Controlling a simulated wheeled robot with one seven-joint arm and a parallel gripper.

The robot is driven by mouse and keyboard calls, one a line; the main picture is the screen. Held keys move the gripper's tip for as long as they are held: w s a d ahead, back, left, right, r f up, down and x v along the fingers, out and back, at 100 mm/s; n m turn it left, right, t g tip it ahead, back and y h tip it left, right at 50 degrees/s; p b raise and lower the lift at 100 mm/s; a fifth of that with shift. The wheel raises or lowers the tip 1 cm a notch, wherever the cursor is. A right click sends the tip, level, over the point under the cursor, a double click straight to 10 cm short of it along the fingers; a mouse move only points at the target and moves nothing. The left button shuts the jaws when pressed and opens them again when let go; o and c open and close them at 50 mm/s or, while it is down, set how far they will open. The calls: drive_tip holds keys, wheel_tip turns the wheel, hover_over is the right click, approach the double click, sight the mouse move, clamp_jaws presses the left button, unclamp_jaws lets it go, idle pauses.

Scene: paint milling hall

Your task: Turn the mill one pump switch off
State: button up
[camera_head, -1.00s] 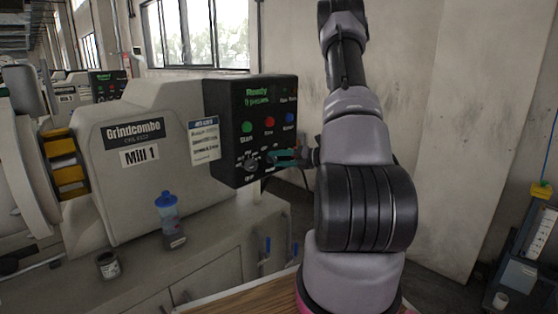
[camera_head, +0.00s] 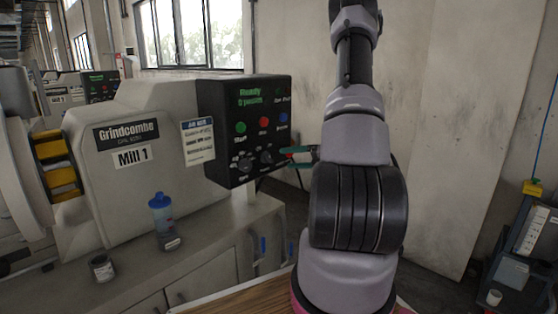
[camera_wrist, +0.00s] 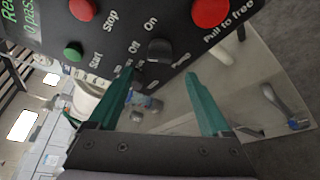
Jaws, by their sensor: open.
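The black control panel (camera_head: 222,120) of Mill 1 shows a green "Ready" display. Along its lower edge are two dark knobs, a left one (camera_head: 247,164) and a right one (camera_head: 267,158). The wrist view shows a black knob (camera_wrist: 160,50) with "Off" and "On" printed beside it. Which pump it serves is too small to read. My gripper (camera_head: 289,152) is just right of the panel's lower edge, with teal fingers. In the wrist view my gripper (camera_wrist: 160,82) is open and empty, its fingertips spread on either side below that knob, apparently not touching it.
A green button (camera_wrist: 73,51) and a red "Pull to free" button (camera_wrist: 210,10) are close by on the panel. A blue-capped bottle (camera_head: 165,222) and a small can (camera_head: 102,268) stand on the bench below. A wall is behind my arm.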

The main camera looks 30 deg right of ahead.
drive_tip(key=shift+v, duration=1.9)
drive_tip(key=s+a+r+n+g, duration=0.35)
drive_tip(key=a+r+n, duration=0.25)
drive_tip(key=a+n, duration=0.25)
drive_tip(key=s+a+r+n+g, duration=0.3)
drive_tip(key=a+r+n+g, duration=0.2)
drive_tip(key=a+r+n, duration=0.3)
drive_tip(key=s+a+r+n+t+h, duration=0.1)
drive_tip(key=s+a+r+n+h, duration=0.2)
drive_tip(key=n, duration=0.7)
drive_tip(key=s+a+r+n+t+h, duration=0.2)
drive_tip(key=s+a+r+n+h, duration=0.1)
drive_tip(key=s+r+n+h, duration=0.2)
drive_tip(key=s+r+n, duration=0.2)
drive_tip(key=s+n, duration=0.2)
drive_tip(key=shift+s+r+n, duration=0.15)
drive_tip(key=shift+r+n, duration=0.1)
drive_tip(key=shift+n, duration=0.1)
drive_tip(key=shift+t, duration=0.25)
